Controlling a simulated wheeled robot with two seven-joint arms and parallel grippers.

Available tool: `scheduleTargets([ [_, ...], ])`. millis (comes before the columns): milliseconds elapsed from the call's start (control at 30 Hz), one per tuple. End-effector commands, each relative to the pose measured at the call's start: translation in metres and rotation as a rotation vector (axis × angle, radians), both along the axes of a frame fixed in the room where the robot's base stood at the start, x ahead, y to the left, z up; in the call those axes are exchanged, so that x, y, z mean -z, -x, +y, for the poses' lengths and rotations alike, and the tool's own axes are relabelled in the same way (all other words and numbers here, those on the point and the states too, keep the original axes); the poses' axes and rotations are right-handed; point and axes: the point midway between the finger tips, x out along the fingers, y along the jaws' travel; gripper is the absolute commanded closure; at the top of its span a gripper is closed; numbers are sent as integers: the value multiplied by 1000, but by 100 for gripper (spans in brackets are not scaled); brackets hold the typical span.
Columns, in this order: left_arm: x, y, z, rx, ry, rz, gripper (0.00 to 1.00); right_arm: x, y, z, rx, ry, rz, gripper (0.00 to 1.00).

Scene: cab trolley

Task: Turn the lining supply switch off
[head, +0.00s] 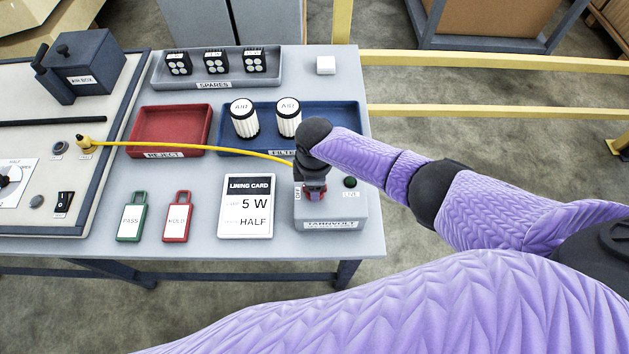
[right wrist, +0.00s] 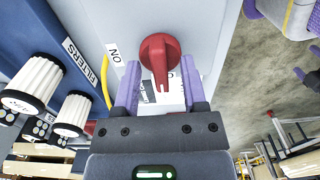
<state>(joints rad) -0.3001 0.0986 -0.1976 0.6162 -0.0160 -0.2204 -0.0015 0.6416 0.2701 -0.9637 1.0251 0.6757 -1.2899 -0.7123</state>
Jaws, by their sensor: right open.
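The lining supply is a grey box (head: 346,209) labelled TARNVOLT at the right front of the bench. Its red rotary switch (right wrist: 158,58) shows in the right wrist view. In the head view the switch is mostly hidden under my right gripper (head: 314,187). In the right wrist view my right gripper (right wrist: 161,88) is open, its two purple fingers on either side of the lower part of the red knob. I cannot tell whether they touch it.
A yellow cable (head: 210,149) runs from the left panel to the supply box. A lining card (head: 246,206) and red HOLD tag (head: 177,217) lie to its left. Two white filters (head: 288,119) stand in the blue tray (head: 340,118) behind. A dark green LIVE lamp (head: 350,182) is beside the switch.

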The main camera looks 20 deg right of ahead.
Motion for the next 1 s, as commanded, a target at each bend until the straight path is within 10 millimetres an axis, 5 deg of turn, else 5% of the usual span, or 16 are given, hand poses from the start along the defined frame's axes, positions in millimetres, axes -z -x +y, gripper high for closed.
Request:
scheduleTargets([
  [500, -42, -3, -10, -10, 18, -8, 0, -96, 0, 0, -1, 0, -2, 46],
  [1000, -41, -3, -7, -8, 13, -9, 0, -99, 1, 1, 0, -2, 0, 46],
])
